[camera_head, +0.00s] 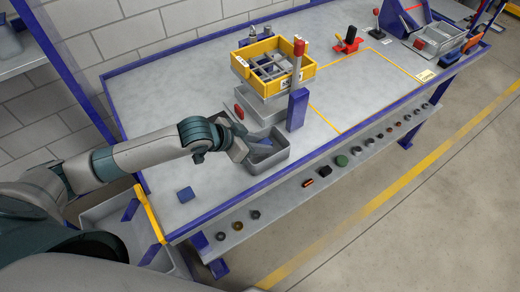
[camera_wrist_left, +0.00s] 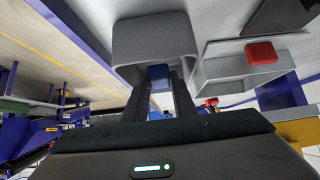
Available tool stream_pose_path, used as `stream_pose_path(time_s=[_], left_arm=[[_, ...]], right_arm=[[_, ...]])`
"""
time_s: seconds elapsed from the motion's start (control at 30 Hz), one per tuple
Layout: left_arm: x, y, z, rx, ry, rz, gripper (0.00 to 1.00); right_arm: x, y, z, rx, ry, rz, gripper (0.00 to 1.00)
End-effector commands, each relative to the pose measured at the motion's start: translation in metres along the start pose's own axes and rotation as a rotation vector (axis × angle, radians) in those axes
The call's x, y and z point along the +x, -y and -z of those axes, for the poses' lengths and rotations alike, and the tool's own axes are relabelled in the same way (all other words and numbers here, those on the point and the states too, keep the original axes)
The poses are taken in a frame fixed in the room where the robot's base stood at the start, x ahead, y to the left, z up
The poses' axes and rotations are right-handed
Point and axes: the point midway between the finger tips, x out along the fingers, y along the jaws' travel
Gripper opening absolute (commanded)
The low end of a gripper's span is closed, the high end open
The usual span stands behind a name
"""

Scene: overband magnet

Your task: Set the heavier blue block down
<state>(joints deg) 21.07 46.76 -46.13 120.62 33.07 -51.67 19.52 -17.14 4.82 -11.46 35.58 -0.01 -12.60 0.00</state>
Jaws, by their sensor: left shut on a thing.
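A blue block (camera_head: 186,194) lies on the grey table near its front left corner. Another blue block (camera_wrist_left: 159,76) is between the fingers of my left gripper (camera_head: 256,142). My left gripper is shut on that block and is at the open grey tray (camera_head: 271,167). In the head view the fingers and the held block (camera_head: 263,144) overlap the tray's mouth. I cannot tell whether the block touches the tray floor. The tray also shows around the fingertips in the left wrist view (camera_wrist_left: 135,38). My right gripper is not in view.
Behind the tray stand a blue post (camera_head: 297,109) with a red top, a second grey container (camera_head: 262,105) and a yellow divided crate (camera_head: 309,71). Several small parts line the front shelf (camera_head: 285,206). The table's left half is mostly clear.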

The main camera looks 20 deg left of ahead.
Motion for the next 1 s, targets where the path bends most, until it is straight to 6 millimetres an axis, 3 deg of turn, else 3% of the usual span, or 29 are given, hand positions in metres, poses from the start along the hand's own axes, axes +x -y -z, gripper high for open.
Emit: stream_pose_path(time_s=[0.23,0.5,0.97,1.0], left_arm=[[0.003,0.0,-0.003,-0.001,0.0,0.0,0.0],[0.022,0.0,-0.025,-0.001,0.001,0.001,0.0],[0.027,0.0,-0.029,0.0,-0.001,0.0,0.0],[0.027,0.0,-0.029,0.0,0.0,0.0,0.31]], right_arm=[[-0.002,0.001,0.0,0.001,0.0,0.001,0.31],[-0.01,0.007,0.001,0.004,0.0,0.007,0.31],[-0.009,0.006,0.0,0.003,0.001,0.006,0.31],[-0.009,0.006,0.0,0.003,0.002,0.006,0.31]])
